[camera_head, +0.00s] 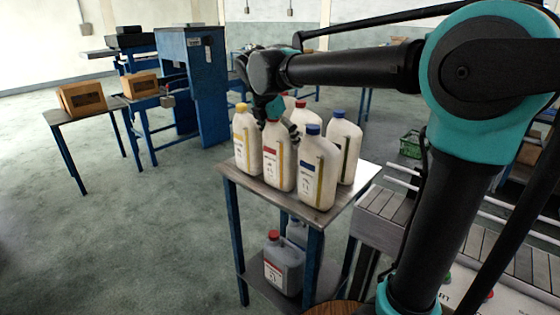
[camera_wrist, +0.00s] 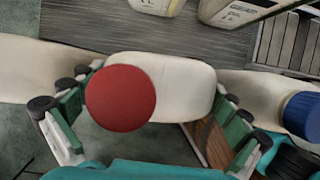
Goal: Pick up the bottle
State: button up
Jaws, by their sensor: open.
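A white bottle with a red cap (camera_head: 281,168) stands upright in the front row on a small table (camera_head: 232,175). A yellow-capped bottle (camera_head: 247,145) stands to its left and a blue-capped bottle (camera_head: 317,175) to its right. My gripper (camera_head: 279,116) is open, just above and behind the front red cap. In the wrist view, the red cap (camera_wrist: 120,98) and white bottle top (camera_wrist: 185,85) lie between the spread fingers of my gripper (camera_wrist: 155,95). I cannot tell if the fingers touch it. My gripper partly hides the bottles behind.
Another blue-capped bottle (camera_head: 344,150) stands at the back right. Grey bottles, one red-capped (camera_head: 283,268), stand on the lower shelf. A roller conveyor (camera_head: 385,212) adjoins on the right. Cardboard boxes (camera_head: 82,98) sit on a far table. The floor at left is clear.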

jog(key=c, duration=1.5)
jog(key=shift+c, duration=0.2)
